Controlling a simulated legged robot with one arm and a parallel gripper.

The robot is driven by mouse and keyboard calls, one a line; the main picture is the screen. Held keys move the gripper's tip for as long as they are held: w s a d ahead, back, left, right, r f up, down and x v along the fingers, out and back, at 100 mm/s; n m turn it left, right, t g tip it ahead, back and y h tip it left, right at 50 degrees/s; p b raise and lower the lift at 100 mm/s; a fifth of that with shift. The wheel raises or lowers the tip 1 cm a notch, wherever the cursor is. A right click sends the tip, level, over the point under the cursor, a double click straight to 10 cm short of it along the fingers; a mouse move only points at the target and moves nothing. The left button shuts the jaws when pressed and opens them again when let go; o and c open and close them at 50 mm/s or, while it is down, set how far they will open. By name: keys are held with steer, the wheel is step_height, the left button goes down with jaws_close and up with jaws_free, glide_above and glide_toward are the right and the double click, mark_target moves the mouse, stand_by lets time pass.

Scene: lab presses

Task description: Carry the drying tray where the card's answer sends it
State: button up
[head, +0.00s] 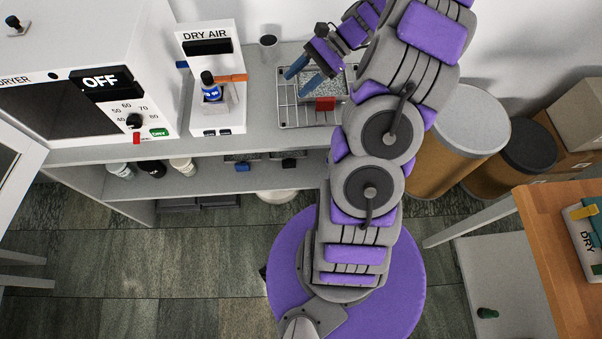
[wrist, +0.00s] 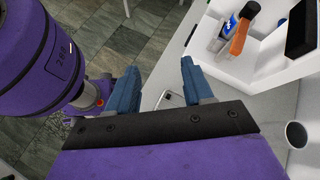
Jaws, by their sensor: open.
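My gripper (head: 301,77), with blue fingers, is open over the rack and the tray's left part. I cannot tell if a finger touches the tray. In the wrist view my gripper (wrist: 160,70) shows its fingers apart with nothing between them. I cannot make out a card in either view.
A white DRY AIR stand (head: 228,120) holds a blue-labelled bottle (head: 211,90) beside an orange lever (head: 232,78). A dryer showing OFF (head: 100,84) stands at left. A grey cup (head: 268,48) stands behind. Drums (head: 470,125) and a wooden table (head: 560,290) are at right.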

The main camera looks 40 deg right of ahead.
steer(key=s+a+r+n+g+h, duration=0.2)
steer(key=s+a+r+n, duration=0.2)
steer(key=a, duration=0.4)
steer(key=s+a+r+n+g+h, duration=0.25)
steer(key=s+a+r+n, duration=0.2)
steer(key=a, duration=0.35)
steer(key=s+a+n+t+h, duration=0.1)
steer(key=s+n+h, duration=0.6)
steer(key=s, duration=1)
steer(key=shift+a+n, duration=0.45)
steer(key=shift+a, duration=0.4)
